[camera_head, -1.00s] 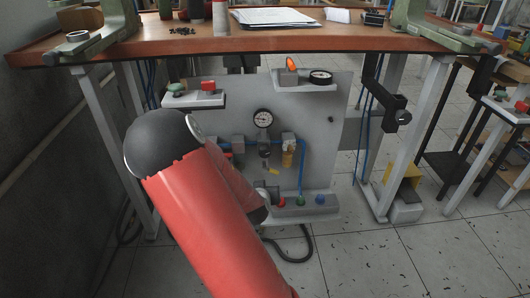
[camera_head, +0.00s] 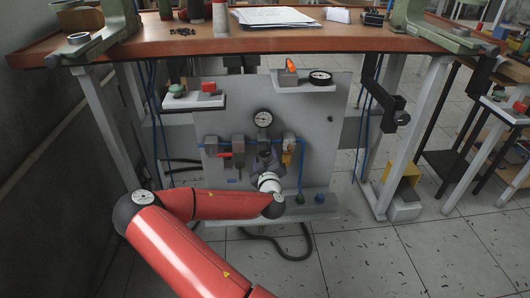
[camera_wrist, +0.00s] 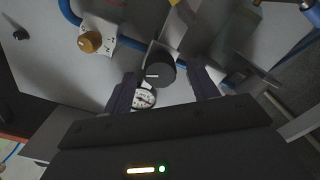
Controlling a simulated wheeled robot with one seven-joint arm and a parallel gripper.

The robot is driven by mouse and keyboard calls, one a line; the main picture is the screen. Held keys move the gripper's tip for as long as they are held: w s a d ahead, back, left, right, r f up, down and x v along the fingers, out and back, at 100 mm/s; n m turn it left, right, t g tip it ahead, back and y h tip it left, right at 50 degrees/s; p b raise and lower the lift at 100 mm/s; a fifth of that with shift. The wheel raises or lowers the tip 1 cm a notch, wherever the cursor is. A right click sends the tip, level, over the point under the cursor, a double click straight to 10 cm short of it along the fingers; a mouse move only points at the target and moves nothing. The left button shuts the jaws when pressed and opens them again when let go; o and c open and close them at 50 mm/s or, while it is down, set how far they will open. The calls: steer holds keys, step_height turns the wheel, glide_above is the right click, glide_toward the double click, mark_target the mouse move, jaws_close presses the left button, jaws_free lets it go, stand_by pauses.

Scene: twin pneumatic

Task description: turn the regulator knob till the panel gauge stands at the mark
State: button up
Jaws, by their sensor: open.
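The panel gauge (camera_head: 263,118) is a round white dial on the grey panel, and it also shows in the wrist view (camera_wrist: 145,98), partly covered at its lower side by my gripper body. Its reading and mark are too small to tell. The regulator knob (camera_wrist: 158,74) is round and black with a short white line on its face. In the head view it is hidden by my gripper (camera_head: 265,160), which is at the panel just below the gauge. In the wrist view my open gripper (camera_wrist: 163,74) has a finger on each side of the knob, without visible contact. I cannot tell the depth.
A brass-coloured knob (camera_wrist: 90,41) on a white block lies beside the regulator, and a blue hose (camera_wrist: 68,12) runs past it. Shelves stick out above, with a red button block (camera_head: 208,87) and a second gauge (camera_head: 320,77). The tabletop (camera_head: 170,45) overhangs the panel.

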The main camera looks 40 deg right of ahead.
steer(key=shift+x, duration=1.45)
steer(key=c, duration=1)
